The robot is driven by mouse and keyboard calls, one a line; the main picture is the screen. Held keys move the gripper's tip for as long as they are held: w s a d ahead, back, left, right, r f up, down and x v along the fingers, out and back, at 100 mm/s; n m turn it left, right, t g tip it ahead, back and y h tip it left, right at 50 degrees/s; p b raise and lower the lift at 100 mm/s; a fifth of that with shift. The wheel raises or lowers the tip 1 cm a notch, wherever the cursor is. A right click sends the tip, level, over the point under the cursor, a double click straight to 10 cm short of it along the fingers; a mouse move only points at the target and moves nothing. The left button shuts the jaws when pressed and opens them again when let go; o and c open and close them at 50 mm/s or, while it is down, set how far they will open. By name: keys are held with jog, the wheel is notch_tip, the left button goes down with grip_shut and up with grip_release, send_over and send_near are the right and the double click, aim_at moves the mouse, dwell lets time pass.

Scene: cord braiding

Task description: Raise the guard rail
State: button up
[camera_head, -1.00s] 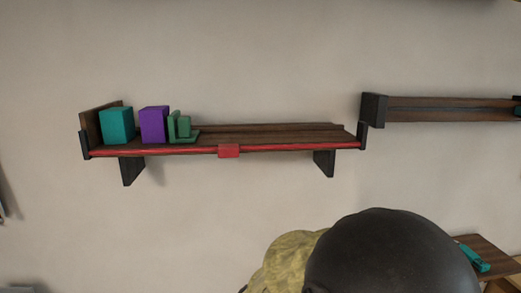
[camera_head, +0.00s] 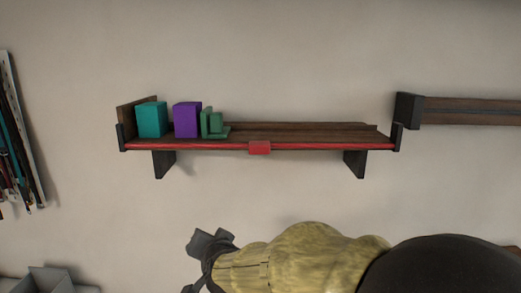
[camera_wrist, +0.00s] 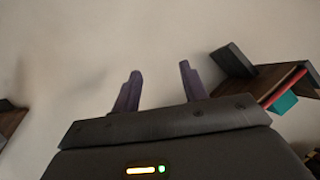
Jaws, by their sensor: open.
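The guard rail (camera_head: 322,146) is a thin red bar along the front edge of the wooden wall shelf (camera_head: 300,133). It lies low, at the level of the shelf board, with a red block-like tab (camera_head: 259,148) at its middle. In the wrist view part of the red rail (camera_wrist: 281,90) shows at the right beside the shelf. My gripper (camera_wrist: 158,84) is open and empty, its two purple fingers apart in front of bare wall. The gripper is apart from the rail.
On the shelf's left part stand a teal block (camera_head: 152,120), a purple block (camera_head: 187,120) and a green bookend-like piece (camera_head: 213,125). Another wall-mounted wooden piece (camera_head: 470,111) is at the right. Hanging strips (camera_head: 20,135) are at the far left. The wall below the shelf is bare.

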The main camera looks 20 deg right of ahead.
aim_at(258, 149)
notch_tip(258, 149, up, 15)
jog(key=m+t+h, duration=0.4)
jog(key=m+h, duration=0.2)
jog(key=m, duration=0.4)
jog(key=s+d+r+m+g+h, duration=0.2)
jog(key=s+m+h, duration=0.4)
jog(key=m, duration=0.3)
notch_tip(258, 149, up, 2)
jog(key=shift+s+r+g, duration=0.1)
jog(key=shift+s+g, duration=0.6)
jog(key=shift+s, duration=0.1)
jog(key=p+x, duration=0.7)
jog(key=x, duration=0.9)
jog(key=shift+w+d+r, duration=0.15)
jog(key=shift+d, duration=0.1)
jog(key=shift+w+d, duration=0.3)
jog(key=shift+w, duration=0.1)
jog(key=shift+c, duration=0.2)
